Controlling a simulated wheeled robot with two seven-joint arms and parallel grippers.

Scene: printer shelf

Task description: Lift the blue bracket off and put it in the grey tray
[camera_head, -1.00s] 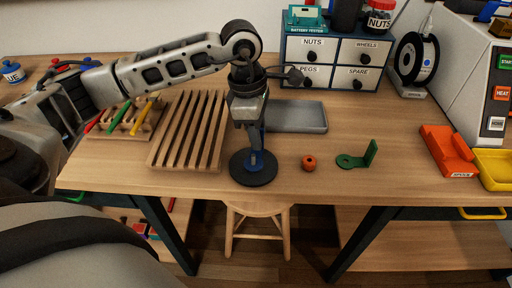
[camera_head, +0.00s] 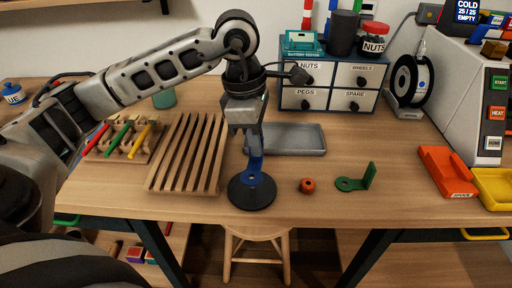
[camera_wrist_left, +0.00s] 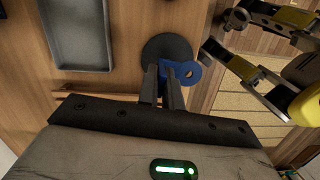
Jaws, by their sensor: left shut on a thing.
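My left gripper (camera_head: 249,142) points down above the black round plate (camera_head: 253,201) and is shut on the blue bracket (camera_head: 254,172). In the left wrist view the bracket (camera_wrist_left: 188,73) sits between my left fingertips (camera_wrist_left: 164,84), its holed end sticking out to the right. It overlaps only the edge of the black plate (camera_wrist_left: 163,45) there and looks raised off it; the size of the gap is unclear. The fingers hide part of the bracket. The grey tray (camera_head: 312,153) lies empty behind and right of the plate; it also shows in the left wrist view (camera_wrist_left: 82,68).
A slatted wooden rack (camera_head: 183,192) stands left of the plate. An orange nut (camera_head: 307,185) and a green bracket (camera_head: 366,177) lie to its right. A drawer cabinet (camera_head: 333,87) stands behind the tray. An orange bin (camera_head: 447,177) is further right.

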